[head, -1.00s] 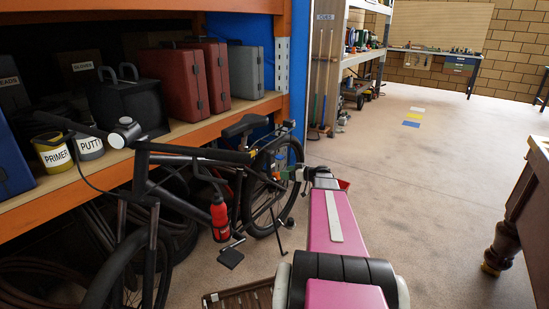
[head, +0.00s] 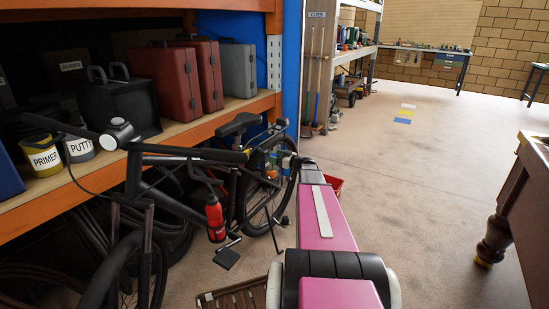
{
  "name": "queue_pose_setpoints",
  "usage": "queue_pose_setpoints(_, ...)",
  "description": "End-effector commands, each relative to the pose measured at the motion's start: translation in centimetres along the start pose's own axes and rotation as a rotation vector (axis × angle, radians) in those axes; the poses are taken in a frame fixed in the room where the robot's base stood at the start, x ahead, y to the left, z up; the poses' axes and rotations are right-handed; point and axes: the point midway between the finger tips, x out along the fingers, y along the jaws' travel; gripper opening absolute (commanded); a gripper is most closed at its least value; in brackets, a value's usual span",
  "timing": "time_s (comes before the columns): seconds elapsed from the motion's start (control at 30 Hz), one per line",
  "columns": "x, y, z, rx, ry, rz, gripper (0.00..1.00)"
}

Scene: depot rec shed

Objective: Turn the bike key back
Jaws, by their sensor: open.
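The black bike (head: 160,185) stands upright in front of the orange shelving, with its rear wheel (head: 266,188) at the far end. A red bottle (head: 215,220) is on its frame. My gripper (head: 286,160) is at the far end of my pink arm, close beside the bike's rear wheel. It is small and partly hidden by my wrist; it is open, with nothing seen between its jaws. I cannot make out the key or its lock; any contact with them is hidden.
The shelf (head: 170,125) holds red cases (head: 188,80), a grey case (head: 238,70) and paint tins (head: 42,156). A brown slatted item (head: 235,298) lies on the floor near my arm. A heavy-legged table (head: 510,205) stands at right.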

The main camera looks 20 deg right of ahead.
Motion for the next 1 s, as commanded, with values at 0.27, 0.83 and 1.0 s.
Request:
queue_pose_setpoints(0.27, 1.26, -0.04, -0.01, 0.000, 0.000, 0.000, 0.72)
queue_pose_setpoints(0.83, 1.22, -0.05, -0.02, 0.006, 0.000, -0.001, 0.23)
queue_pose_setpoints(1.0, 1.21, -0.05, -0.03, 0.046, 0.000, -0.001, 0.23)
